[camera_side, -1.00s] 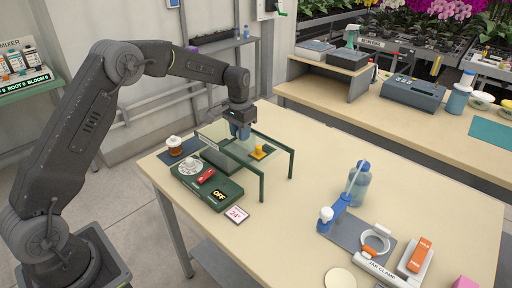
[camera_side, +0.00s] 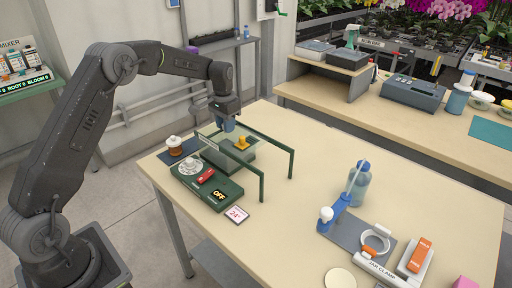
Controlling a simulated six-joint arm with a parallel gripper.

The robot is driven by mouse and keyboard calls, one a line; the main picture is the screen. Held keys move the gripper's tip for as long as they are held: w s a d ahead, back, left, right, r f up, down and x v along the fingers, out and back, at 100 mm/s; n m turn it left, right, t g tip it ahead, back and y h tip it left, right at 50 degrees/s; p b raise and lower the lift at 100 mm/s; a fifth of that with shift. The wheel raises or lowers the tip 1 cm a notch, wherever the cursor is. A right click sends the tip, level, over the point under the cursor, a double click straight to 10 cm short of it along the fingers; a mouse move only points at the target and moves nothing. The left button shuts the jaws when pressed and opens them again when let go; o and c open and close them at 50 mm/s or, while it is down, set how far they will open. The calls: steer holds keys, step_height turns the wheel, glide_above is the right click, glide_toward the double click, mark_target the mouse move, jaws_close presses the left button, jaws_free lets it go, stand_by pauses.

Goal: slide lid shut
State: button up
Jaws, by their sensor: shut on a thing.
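A translucent greenish lid (camera_side: 238,155) lies between the rails of a dark green frame (camera_side: 277,139), towards its left end. A yellow knob-like piece (camera_side: 241,143) shows at the lid, just in front of my gripper. My gripper (camera_side: 229,126), with blue fingertips, is low over the back left part of the frame. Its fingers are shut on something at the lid. The exact contact is too small to make out, but the lid is the only thing there. The right part of the frame between its legs looks open.
A green control box (camera_side: 226,190) with a red switch and an OFF display stands in front of the frame. An amber jar (camera_side: 174,146) stands at the left. A blue bottle (camera_side: 358,188) and a jar clamp (camera_side: 378,268) are to the right. The table between is clear.

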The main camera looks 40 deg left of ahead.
steer(key=shift+a, duration=2.8)
steer(key=o, duration=0.7)
steer(key=shift+c, duration=0.2)
steer(key=shift+r, duration=0.1)
step_height(320, 180, up, 7)
